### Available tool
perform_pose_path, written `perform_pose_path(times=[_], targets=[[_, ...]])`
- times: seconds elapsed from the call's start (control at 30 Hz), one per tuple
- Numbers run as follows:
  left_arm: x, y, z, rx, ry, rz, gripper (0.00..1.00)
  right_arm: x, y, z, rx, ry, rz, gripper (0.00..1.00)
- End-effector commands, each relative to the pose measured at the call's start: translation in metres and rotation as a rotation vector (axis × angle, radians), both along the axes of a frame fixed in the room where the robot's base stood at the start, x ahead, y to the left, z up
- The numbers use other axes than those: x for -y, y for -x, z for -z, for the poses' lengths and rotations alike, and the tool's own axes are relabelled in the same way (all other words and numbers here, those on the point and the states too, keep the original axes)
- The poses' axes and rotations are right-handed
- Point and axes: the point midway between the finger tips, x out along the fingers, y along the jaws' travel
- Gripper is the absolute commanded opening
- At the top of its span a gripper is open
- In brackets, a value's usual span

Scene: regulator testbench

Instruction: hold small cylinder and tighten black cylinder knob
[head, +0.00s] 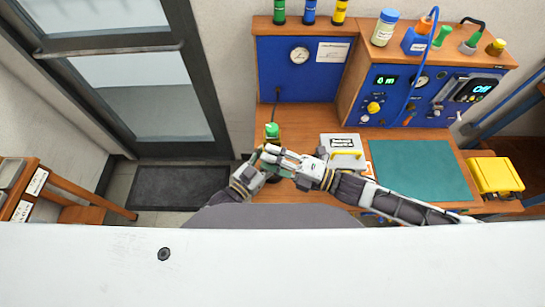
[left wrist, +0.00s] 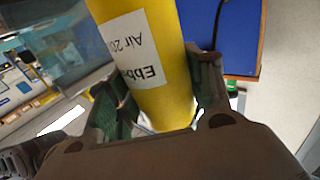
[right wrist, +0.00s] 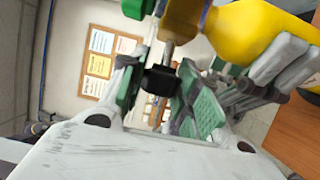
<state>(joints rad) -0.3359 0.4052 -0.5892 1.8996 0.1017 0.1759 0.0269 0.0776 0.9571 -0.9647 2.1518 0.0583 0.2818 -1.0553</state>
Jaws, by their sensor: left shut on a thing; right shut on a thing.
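The small yellow cylinder (left wrist: 150,60) with a white label is held between the fingers of my left gripper (left wrist: 160,88). In the right wrist view the cylinder (right wrist: 255,35) lies tilted beside a brass fitting (right wrist: 184,18). The black cylinder knob (right wrist: 160,79) sits on a short metal stem below that fitting. My right gripper (right wrist: 162,88) is shut on the knob, with green pads on either side. In the head view my right gripper (head: 268,157) covers most of the cylinder and knob. A green-topped fitting (head: 271,130) with a dark hose shows just behind it.
A blue panel with a gauge (head: 299,56) stands behind. A control unit (head: 430,95) with displays is at the right. Several bottles stand on the shelves.

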Motion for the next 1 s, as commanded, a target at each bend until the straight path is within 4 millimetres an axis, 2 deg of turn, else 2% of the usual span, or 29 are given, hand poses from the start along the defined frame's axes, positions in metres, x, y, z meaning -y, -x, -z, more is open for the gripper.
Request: perform_pose_path(times=[0.37,1.0], targets=[[0.0006,0.0004,0.0002,0.000,-0.001,0.001,0.00,-0.0010,0.0005,0.0012,-0.004,-0.137,0.001,0.08],[0.0009,0.0006,0.0001,0.001,-0.002,0.001,0.00,-0.0010,-0.0001,0.0008,-0.003,-0.506,0.003,0.08]])
